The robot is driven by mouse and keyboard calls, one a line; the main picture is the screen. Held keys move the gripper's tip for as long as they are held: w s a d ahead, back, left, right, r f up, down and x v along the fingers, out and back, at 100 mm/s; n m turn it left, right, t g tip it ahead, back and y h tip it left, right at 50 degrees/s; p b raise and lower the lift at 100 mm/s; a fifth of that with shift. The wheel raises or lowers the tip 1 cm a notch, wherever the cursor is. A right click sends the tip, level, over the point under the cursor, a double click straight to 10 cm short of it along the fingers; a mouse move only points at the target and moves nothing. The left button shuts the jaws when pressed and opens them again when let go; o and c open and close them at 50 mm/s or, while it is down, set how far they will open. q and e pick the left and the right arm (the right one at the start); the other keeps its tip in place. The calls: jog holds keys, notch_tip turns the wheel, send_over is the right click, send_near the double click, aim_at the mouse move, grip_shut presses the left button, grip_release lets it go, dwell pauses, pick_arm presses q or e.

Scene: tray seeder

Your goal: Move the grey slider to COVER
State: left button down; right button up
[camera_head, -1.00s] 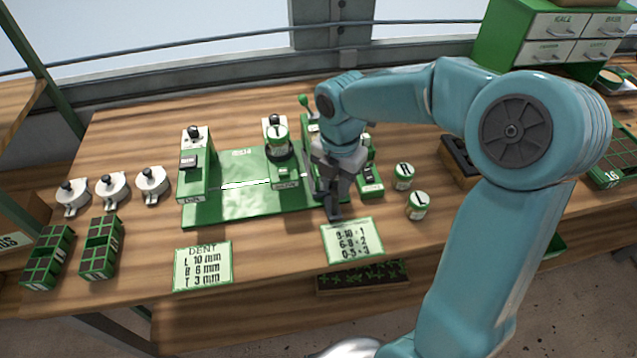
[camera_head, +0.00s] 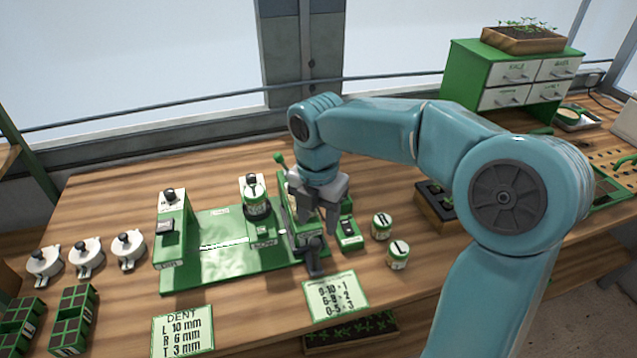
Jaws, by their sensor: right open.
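A green machine base (camera_head: 222,268) lies on the wooden bench, with several upright stations on it. A dark grey part (camera_head: 311,255) with a bent end sticks out at the front of the right station; it looks like the grey slider. The lettering beside it, including any COVER mark, is too small or hidden to read. My right gripper (camera_head: 320,222) is open and empty, fingers pointing down, above and just behind the grey part; I cannot tell whether they touch. It hides much of the right station (camera_head: 284,218). My left gripper is out of view.
Two small jars (camera_head: 381,227) stand right of the machine. White lidded pieces (camera_head: 86,258) and seed trays (camera_head: 72,320) are at the left. Text cards (camera_head: 335,297) lie along the front. A green drawer cabinet (camera_head: 462,72) stands at the back right.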

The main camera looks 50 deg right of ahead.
notch_tip(320, 180, up, 10)
jog(key=shift+f+p, duration=0.2)
jog(key=shift+p, duration=0.2)
dwell(0.4)
